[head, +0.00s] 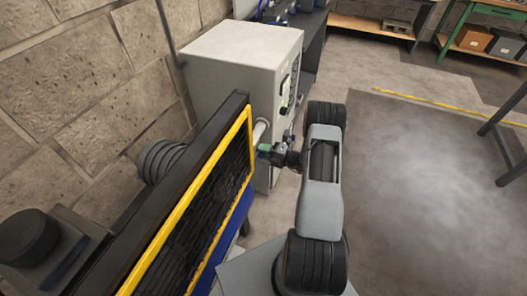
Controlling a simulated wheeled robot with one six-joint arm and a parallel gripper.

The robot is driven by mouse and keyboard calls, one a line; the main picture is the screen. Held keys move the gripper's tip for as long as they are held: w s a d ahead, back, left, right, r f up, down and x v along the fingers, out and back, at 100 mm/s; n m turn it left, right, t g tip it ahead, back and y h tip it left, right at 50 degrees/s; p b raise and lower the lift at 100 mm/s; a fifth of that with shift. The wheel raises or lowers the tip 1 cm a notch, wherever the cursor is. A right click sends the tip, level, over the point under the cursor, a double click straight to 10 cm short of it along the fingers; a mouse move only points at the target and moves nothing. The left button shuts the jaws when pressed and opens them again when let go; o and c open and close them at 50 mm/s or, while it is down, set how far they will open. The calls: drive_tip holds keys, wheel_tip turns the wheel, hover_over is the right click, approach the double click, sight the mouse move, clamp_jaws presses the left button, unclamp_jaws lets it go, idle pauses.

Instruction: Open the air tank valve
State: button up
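My arm reaches up the middle of the head view, and my gripper (277,153) points left at its far end. A small green part (264,147), possibly the valve handle, is at the fingertips. I cannot tell whether the fingers touch it or are closed on it, nor which way it is turned. A short pale pipe (260,130) shows just above it. A blue body (236,228), possibly the air tank, is mostly hidden behind the yellow-edged black panel.
The black panel with its yellow frame (196,208) stands close left of my arm. A grey cabinet (232,62) stands behind the gripper. A stone wall (75,85) is at left. Open floor (420,160) lies at right, with a dark table leg (503,150) at the edge.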

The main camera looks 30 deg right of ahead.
drive_tip(key=shift+o, duration=1)
drive_tip(key=v, duration=1.3)
drive_tip(key=shift+s+d, duration=0.25)
drive_tip(key=shift+s, duration=0.1)
